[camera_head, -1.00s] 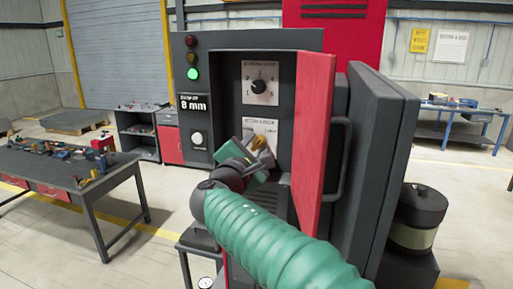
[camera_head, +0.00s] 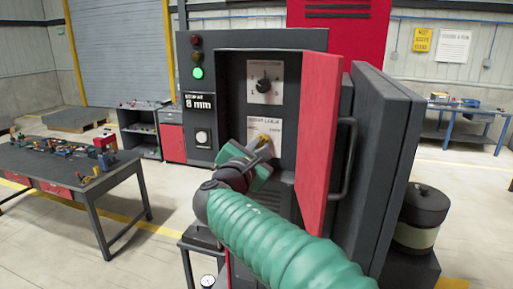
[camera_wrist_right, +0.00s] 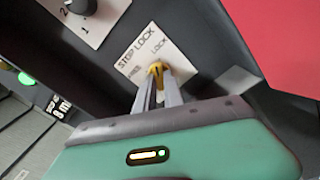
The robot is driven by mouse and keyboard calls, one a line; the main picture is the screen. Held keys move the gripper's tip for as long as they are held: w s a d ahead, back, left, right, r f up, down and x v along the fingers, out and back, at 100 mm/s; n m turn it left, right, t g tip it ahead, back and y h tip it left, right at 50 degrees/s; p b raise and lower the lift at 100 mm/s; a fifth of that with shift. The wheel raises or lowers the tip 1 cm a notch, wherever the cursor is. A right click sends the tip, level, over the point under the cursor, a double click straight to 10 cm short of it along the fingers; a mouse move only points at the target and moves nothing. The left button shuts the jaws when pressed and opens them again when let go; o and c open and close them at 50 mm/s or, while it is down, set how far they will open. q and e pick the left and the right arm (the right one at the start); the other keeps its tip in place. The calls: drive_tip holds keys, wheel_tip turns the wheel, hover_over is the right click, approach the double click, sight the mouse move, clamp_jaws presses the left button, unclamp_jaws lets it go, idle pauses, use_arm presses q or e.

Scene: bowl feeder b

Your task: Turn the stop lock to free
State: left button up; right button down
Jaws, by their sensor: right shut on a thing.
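The stop lock plate (camera_head: 272,130) is a white label inside the open dark cabinet, below a dial plate. In the right wrist view its plate (camera_wrist_right: 138,50) reads STOP LOCK, with FREE on the left and LOCK on the right. A small yellow knob (camera_wrist_right: 156,69) sits on the plate between the two words. My right gripper (camera_wrist_right: 157,84) is shut on the yellow knob, with its grey fingers on either side of it. In the head view the right gripper (camera_head: 259,150) partly hides the plate. My left gripper is not in view.
Above is a dial (camera_head: 264,84) with numbers. A red door (camera_head: 319,140) stands open close to the right of my arm. A workbench (camera_head: 70,165) stands at left.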

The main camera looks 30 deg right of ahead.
drive_tip(key=n, duration=0.1)
drive_tip(key=r+n+p, duration=0.1)
drive_tip(key=n, duration=0.1)
drive_tip(key=shift+s+d+n, duration=0.1)
drive_tip(key=shift+d+n, duration=0.05)
drive_tip(key=shift+n, duration=0.15)
drive_tip(key=n+p, duration=0.2)
drive_tip(key=n, duration=0.1)
drive_tip(key=shift+r+n, duration=0.1)
drive_tip(key=shift+n, duration=0.2)
drive_tip(key=n+p, duration=0.3)
drive_tip(key=n, duration=0.2)
drive_tip(key=shift+n+p, duration=1.2)
drive_tip(key=shift+n, duration=0.3)
drive_tip(key=shift+f, duration=0.25)
drive_tip(key=c, duration=1.5)
unclamp_jaws()
drive_tip(key=shift+f, duration=0.1)
drive_tip(key=shift+o, duration=0.3)
drive_tip(key=shift+a, duration=0.3)
